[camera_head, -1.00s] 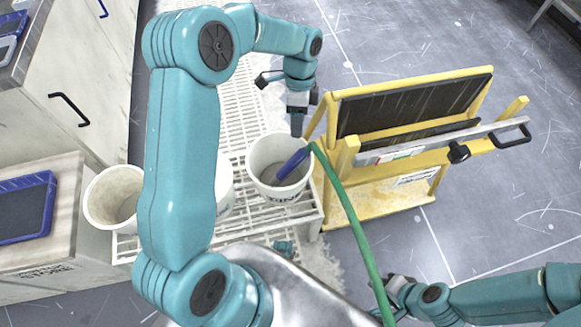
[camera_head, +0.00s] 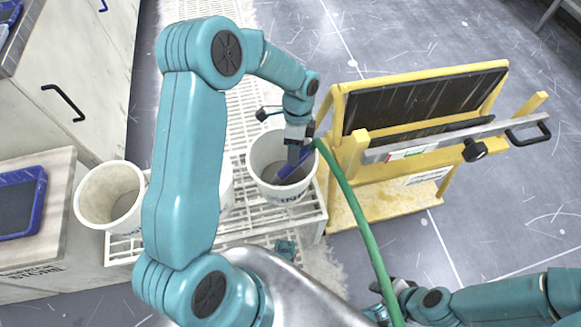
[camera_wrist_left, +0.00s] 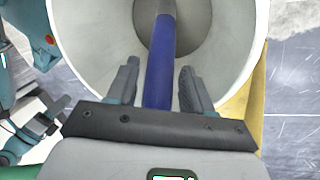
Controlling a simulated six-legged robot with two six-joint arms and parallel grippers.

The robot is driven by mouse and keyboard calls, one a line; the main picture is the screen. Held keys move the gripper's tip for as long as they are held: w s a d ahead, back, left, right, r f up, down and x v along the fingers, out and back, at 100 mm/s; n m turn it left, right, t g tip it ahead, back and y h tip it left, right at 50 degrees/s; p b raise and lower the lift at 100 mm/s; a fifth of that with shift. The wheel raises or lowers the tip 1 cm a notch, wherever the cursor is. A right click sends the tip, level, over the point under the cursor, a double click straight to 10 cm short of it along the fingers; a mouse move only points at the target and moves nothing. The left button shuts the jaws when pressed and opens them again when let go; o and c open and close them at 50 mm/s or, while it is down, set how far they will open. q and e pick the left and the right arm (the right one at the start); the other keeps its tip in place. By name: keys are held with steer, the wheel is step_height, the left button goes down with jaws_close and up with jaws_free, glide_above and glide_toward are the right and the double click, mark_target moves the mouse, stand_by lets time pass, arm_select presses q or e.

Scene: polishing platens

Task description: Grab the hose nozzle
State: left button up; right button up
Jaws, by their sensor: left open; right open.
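The hose nozzle (camera_head: 286,171) is a blue tube on the end of a green hose (camera_head: 361,222). It leans inside a white bucket (camera_head: 281,193) on the white rack. My left gripper (camera_head: 297,152) is over the bucket's mouth, at the upper part of the nozzle. In the left wrist view the blue nozzle (camera_wrist_left: 160,62) runs between the two open fingers of my left gripper (camera_wrist_left: 157,85), with a gap on each side. My right gripper (camera_head: 384,299) is low at the bottom of the head view, beside the hose, its fingers partly hidden.
A second white bucket (camera_head: 109,197) stands to the left on the rack (camera_head: 262,225), and a third is mostly hidden behind my left arm. A yellow frame (camera_head: 353,105) with a dark panel stands close right of the nozzle's bucket. Floor is clear further right.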

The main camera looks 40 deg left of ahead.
arm_select(q)
steer(key=x, duration=0.3)
steer(key=shift+f+b, duration=0.25)
steer(key=shift+b, duration=0.1)
steer(key=shift+r, duration=0.1)
steer(key=shift+c, duration=0.4)
steer(key=c, duration=0.8)
steer(key=shift+c, duration=0.2)
